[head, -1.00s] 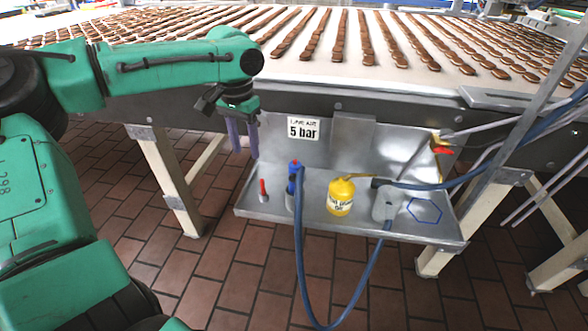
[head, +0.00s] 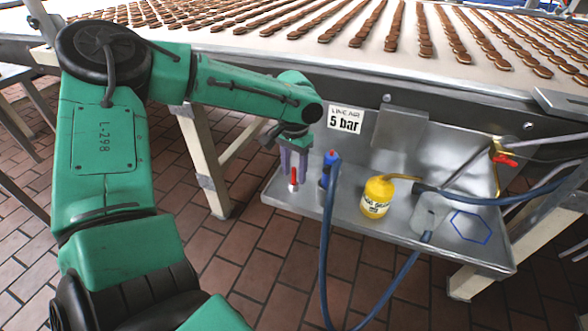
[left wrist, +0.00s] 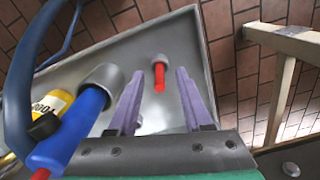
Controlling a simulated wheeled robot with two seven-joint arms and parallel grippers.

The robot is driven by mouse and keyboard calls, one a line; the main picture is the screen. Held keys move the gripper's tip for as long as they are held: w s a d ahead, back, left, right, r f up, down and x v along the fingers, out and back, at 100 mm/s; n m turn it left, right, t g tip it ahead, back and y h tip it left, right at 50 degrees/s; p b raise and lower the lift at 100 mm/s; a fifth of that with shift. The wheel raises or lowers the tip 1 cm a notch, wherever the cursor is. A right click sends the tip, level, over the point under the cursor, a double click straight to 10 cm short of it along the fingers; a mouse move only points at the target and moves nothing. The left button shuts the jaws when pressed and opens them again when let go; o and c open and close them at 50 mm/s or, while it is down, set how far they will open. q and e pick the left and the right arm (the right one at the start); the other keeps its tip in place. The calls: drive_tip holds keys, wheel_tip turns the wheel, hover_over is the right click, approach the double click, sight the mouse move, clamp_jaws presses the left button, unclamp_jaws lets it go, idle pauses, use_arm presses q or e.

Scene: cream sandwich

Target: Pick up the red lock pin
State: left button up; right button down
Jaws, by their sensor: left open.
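The red lock pin (head: 293,178) stands near the left end of the metal shelf (head: 345,215), its foot in a small grey socket. In the left wrist view the red pin (left wrist: 159,79) shows between the two finger lines, with the grey socket at its far end. My left gripper (head: 293,168) is open, its purple fingers pointing down at the pin. In the left wrist view the fingers (left wrist: 160,73) lie on either side of the pin with gaps; I cannot tell how far down they reach around it. My right gripper is not in view.
A blue air tool (head: 331,159) with a hose (head: 326,250) stands in a grey holder just right of the pin. A yellow oil can (head: 377,196) is further right. The conveyor edge (head: 400,70) and a "5 bar" sign (head: 345,120) are behind.

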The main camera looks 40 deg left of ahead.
use_arm(q)
clamp_jaws()
drive_tip(key=shift+r, duration=0.2)
